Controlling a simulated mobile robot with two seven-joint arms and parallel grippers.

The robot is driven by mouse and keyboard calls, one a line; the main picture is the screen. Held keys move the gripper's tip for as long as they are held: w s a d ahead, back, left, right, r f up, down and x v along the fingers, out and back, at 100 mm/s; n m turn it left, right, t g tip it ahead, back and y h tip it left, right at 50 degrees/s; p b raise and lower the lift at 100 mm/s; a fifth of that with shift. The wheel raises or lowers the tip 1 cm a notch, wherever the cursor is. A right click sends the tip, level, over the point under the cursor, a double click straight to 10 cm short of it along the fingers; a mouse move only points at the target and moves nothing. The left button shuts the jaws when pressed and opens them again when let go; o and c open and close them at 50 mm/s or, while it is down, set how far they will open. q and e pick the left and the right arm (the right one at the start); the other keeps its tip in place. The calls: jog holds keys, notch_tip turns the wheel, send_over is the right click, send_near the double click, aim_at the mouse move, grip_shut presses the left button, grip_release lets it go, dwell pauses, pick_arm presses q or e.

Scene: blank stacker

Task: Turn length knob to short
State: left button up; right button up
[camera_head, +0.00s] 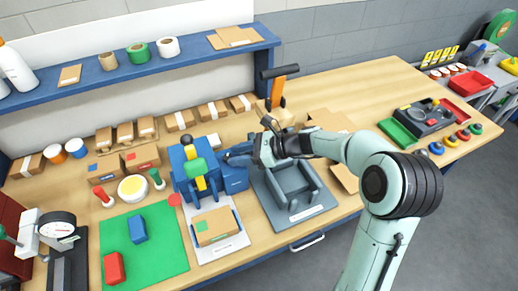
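A blue machine (188,155) stands in the middle of the bench with a green block and a yellow strip on its front. A grey machine (298,209) with an orange and black lever stands just to its right. I cannot tell which part is the length knob; no knob labelled for length can be made out. My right gripper (230,155) reaches in from the right, over the gap between the machines, at the blue machine's right side. It is small and dark, and I cannot tell whether it touches anything or is open. My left gripper is out of view.
A card blank (214,226) lies on a white tray in front of the blue machine. A green mat (170,259) with red and blue blocks lies at left. A scale with a dial (57,225) stands far left. Brown cartons line the back, under a blue shelf (130,72).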

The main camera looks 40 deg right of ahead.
jog(key=v, duration=1.2)
jog(key=shift+a, duration=0.1)
jog(key=s+a+f+m+t+h+b, duration=0.3)
jog(key=s+a+f+m+t+b, duration=0.15)
jog(key=f+t+b, duration=0.2)
pick_arm(q)
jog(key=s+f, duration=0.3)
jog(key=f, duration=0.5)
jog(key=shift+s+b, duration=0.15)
jog(key=shift+b, duration=0.2)
pick_arm(e)
jog(key=shift+t, duration=0.35)
jog(key=x, duration=1.3)
jog(key=shift+w+r, duration=0.2)
jog(key=shift+r, duration=0.05)
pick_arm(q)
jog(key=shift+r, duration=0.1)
pick_arm(e)
jog(key=c, duration=0.7)
